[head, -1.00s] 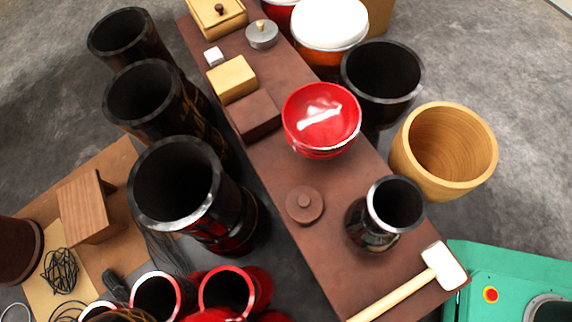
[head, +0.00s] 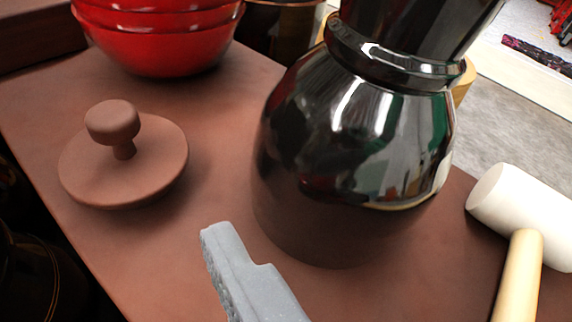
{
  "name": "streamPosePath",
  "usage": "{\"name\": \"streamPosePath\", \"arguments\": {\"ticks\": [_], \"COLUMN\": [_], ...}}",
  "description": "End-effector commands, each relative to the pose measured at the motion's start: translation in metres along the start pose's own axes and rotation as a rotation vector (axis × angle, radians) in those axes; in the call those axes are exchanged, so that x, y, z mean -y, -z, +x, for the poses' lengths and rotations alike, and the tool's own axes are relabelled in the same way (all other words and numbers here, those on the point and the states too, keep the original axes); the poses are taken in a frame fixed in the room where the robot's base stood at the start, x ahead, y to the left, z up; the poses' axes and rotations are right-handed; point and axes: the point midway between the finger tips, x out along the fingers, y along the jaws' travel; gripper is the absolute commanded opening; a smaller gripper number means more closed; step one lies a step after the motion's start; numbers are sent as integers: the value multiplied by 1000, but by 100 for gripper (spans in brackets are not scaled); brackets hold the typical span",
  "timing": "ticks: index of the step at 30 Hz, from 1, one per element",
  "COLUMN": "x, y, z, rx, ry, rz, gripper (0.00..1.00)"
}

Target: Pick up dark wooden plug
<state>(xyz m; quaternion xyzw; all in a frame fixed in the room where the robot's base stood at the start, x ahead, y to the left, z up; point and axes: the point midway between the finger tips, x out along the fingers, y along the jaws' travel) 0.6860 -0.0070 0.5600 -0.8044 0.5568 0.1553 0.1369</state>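The dark wooden plug (head: 160,168), a reddish-brown disc with a round knob on top, sits flat on the brown bench top (head: 215,105) at the left. One grey finger of my gripper (head: 215,240) shows at the bottom centre. It is to the right of the plug and nearer to me, apart from it. The finger's ribbed face points left with nothing against it, so my gripper looks open and empty. The other finger is out of view.
A glossy black goblet drum (head: 350,150) stands right of the plug, close behind my finger. A white-headed mallet (head: 525,215) lies at the right. Stacked red bowls (head: 160,40) stand behind the plug. The bench's left edge runs close to the plug.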

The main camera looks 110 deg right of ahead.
Motion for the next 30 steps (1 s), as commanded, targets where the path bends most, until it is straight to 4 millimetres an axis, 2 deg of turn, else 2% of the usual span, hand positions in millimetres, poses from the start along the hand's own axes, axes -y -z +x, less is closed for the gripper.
{"name": "streamPosePath", "arguments": {"ticks": [3, 6, 8, 18, 30], "x": [-16, -21, -22, -21, -24], "y": [-14, -18, -19, -19, -17], "z": [2, 6, 12, 67, 93], "rx": [-18, -23, -24, -21, -21], "ry": [-39, -51, -51, -41, -40], "rz": [-25, -34, -35, -35, -36], "gripper": [100, 100, 100, 100, 100]}}
